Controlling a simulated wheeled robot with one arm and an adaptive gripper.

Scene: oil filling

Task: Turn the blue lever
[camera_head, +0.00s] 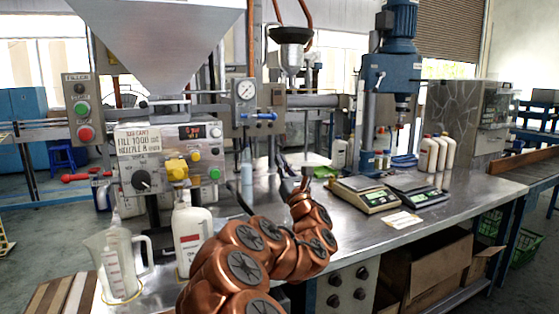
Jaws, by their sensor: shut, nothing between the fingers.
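The blue lever (258,116) sits on the grey panel under the round pressure gauge (246,90). It lies about level, pointing sideways. My copper-coloured arm reaches up from the bottom middle of the picture. My gripper (305,181) is small in the view, at the arm's far end, to the right of the lever and lower in the picture. It is shut with nothing held, and it is apart from the lever.
A white bottle (192,232) stands under the filler nozzle, left of my arm. A clear measuring jug (117,262) stands further left. Two scales (365,194) are on the steel bench right of my gripper. A blue drill press (394,70) stands behind them.

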